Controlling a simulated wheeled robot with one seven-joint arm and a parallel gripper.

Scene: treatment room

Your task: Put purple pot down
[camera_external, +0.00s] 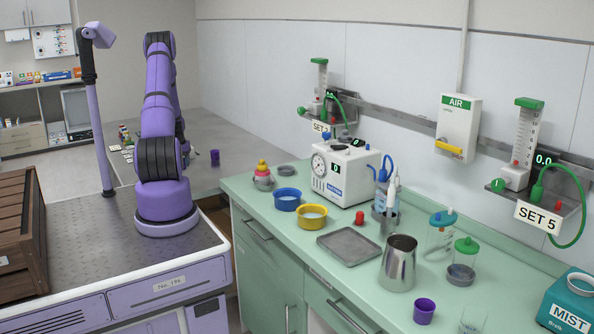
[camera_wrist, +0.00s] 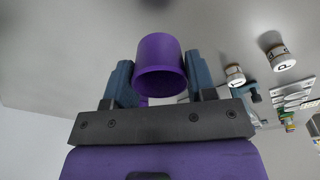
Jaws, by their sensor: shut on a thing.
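A purple pot (camera_wrist: 158,55) sits between the two blue-grey fingers of my gripper (camera_wrist: 158,72) in the wrist view. My gripper is shut on it, with a finger on each side. A grey surface shows behind the pot; whether the pot touches it I cannot tell. In the external view a small purple pot (camera_external: 215,157) shows just right of my arm, over the grey counter; it looks like the held one. My gripper is mostly hidden behind my arm there. Another purple pot (camera_external: 424,310) stands upright at the front of the green counter.
White labelled jars (camera_wrist: 277,57) and small items stand at the right in the wrist view. The grey counter (camera_external: 222,130) has free room around the far pot. The green counter holds a steel jug (camera_external: 398,263), a grey tray (camera_external: 349,246) and blue and yellow bowls. A wooden crate (camera_external: 22,230) stands at left.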

